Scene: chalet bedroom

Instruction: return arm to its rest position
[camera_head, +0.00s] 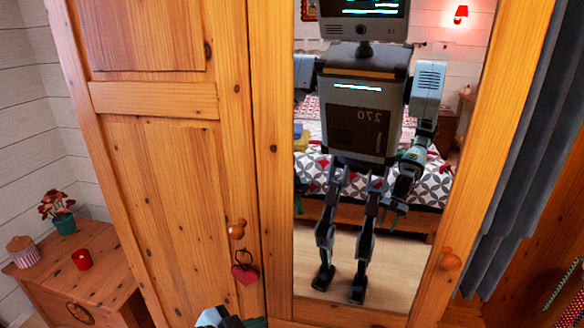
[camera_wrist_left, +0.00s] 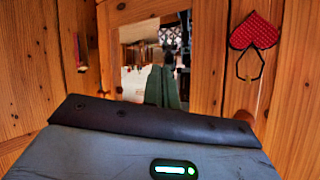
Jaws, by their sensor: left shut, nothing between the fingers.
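My left gripper (camera_head: 228,318) shows only partly at the bottom edge of the head view, in front of the wooden wardrobe (camera_head: 170,190). In the left wrist view its two dark green fingers (camera_wrist_left: 162,88) are together, with nothing between them. They point toward the wardrobe's mirror (camera_wrist_left: 140,65). A red heart (camera_head: 245,273) hangs on a ring from the left door's knob, close to this gripper in the picture. The heart also shows in the left wrist view (camera_wrist_left: 255,31), upside down. My right gripper is not directly in view.
The tall mirror (camera_head: 400,250) reflects my body, a bed and a red lamp. A wooden cabinet (camera_head: 85,263) at the left bears a potted plant (camera_head: 60,215), a red candle (camera_head: 82,260) and a striped jar (camera_head: 23,252). A grey curtain (camera_head: 520,150) hangs at the right.

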